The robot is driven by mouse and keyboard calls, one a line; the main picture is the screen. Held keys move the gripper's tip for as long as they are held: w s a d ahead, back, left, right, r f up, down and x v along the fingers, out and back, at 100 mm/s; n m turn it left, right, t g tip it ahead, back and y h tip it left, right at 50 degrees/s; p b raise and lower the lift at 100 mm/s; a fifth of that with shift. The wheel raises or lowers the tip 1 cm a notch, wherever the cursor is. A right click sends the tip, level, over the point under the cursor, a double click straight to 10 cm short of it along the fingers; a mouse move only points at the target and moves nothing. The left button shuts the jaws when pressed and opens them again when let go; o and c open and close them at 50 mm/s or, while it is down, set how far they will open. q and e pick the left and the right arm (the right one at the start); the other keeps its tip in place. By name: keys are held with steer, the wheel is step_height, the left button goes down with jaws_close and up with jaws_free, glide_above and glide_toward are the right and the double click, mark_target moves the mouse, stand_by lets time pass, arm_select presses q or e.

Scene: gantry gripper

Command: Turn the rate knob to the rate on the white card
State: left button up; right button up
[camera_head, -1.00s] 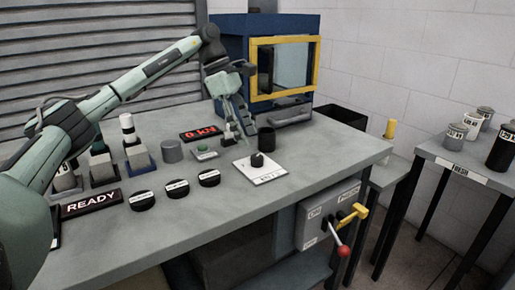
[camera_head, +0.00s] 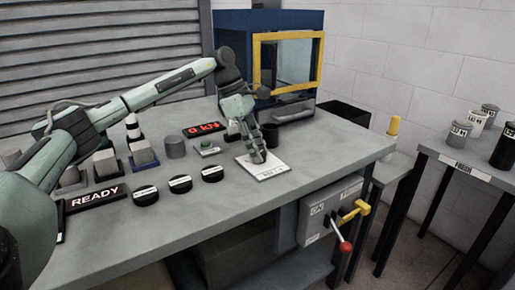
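The rate knob's white plate (camera_head: 268,172) lies on the grey bench, right of the row of black discs. The black knob that stood on it is now hidden behind my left gripper (camera_head: 259,158), whose fingers point down over the plate. I cannot tell whether the fingers are around the knob or only above it, nor whether they are open or shut. The print on the plate is too small to read. No separate white card with a readable rate shows. My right gripper is not in view.
A black cup (camera_head: 271,135) stands just behind the plate. A blue cabinet with a yellow-framed window (camera_head: 286,62) stands at the back. A red "0 kN" display (camera_head: 205,129), a green button (camera_head: 208,145) and several black discs (camera_head: 180,184) lie left.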

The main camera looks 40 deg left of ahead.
arm_select(q)
jaws_close()
steer(key=shift+n, duration=0.3)
steer(key=n+t, duration=0.1)
steer(key=n, duration=0.1)
steer(key=shift+s+n+y, duration=0.15)
steer(key=shift+n+y, duration=0.15)
steer(key=shift+n, duration=0.1)
steer(key=n+t, duration=0.1)
steer(key=n, duration=0.2)
steer(key=shift+d+n+y, duration=0.15)
steer(key=shift+n+y, duration=0.15)
steer(key=shift+y, duration=0.1)
steer(key=shift+n+t+y, duration=0.3)
steer(key=shift+n, duration=0.5)
steer(key=shift+s+n+y, duration=0.1)
steer(key=shift+n+y, duration=0.2)
steer(key=shift+n, duration=0.4)
steer(key=shift+d+n+y, duration=0.1)
steer(key=shift+n+y, duration=0.2)
steer(key=shift+n, duration=0.5)
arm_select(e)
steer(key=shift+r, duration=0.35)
arm_select(q)
steer(key=shift+t, duration=0.3)
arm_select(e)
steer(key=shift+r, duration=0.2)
